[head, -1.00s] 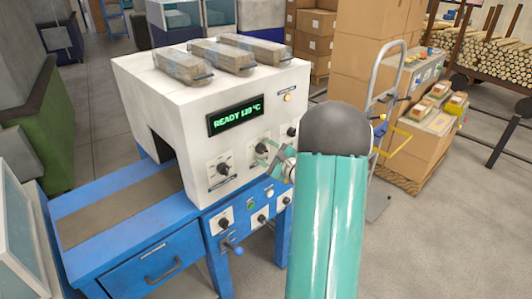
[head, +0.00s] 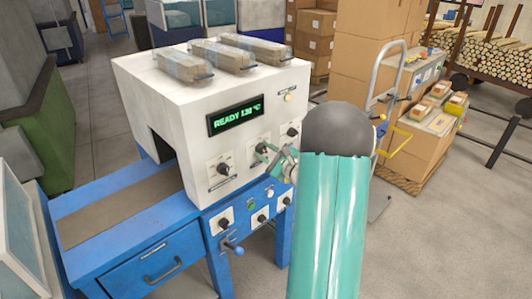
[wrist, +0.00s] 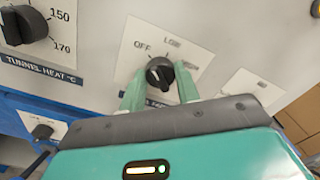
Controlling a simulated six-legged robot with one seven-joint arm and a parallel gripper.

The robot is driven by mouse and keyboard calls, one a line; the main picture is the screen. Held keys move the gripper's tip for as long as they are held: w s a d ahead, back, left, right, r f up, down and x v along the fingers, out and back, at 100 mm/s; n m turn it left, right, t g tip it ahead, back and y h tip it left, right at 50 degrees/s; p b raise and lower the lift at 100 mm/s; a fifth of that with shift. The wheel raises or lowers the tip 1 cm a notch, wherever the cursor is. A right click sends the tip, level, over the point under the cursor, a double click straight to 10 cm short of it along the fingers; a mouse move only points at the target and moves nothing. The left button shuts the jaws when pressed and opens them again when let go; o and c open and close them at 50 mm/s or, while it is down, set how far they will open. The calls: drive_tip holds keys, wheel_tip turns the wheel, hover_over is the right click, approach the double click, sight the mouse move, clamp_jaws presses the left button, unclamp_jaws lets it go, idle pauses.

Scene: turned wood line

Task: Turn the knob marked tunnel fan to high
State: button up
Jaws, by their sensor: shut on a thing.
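The tunnel fan knob (wrist: 159,73) is black and round, on a white plate on the machine's front. OFF and LOW are readable above it in the wrist view; a third mark at right is too blurred to read. The name label (wrist: 160,103) under it is partly hidden by my gripper. My gripper (wrist: 160,88) has its green fingers on either side of the knob, shut on it. A pale mark shows on the knob, but I cannot tell its exact pointing. In the head view my gripper (head: 273,158) is at the panel, partly hidden by my arm.
The tunnel heat knob (wrist: 25,24) is to the left, also seen in the head view (head: 223,169). Several smaller knobs (head: 261,218) sit on the blue lower panel. The green display (head: 236,119) reads READY. Wrapped packs (head: 222,56) lie on top.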

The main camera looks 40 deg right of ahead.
drive_tip(key=m, duration=0.5)
drive_tip(key=shift+m, duration=0.3)
drive_tip(key=m, duration=0.5)
drive_tip(key=shift+d, duration=0.1)
drive_tip(key=m, duration=0.5)
drive_tip(key=shift+m, duration=0.4)
drive_tip(key=m, duration=0.5)
drive_tip(key=shift+f+m, duration=0.1)
drive_tip(key=shift+m, duration=0.2)
drive_tip(key=o, duration=1)
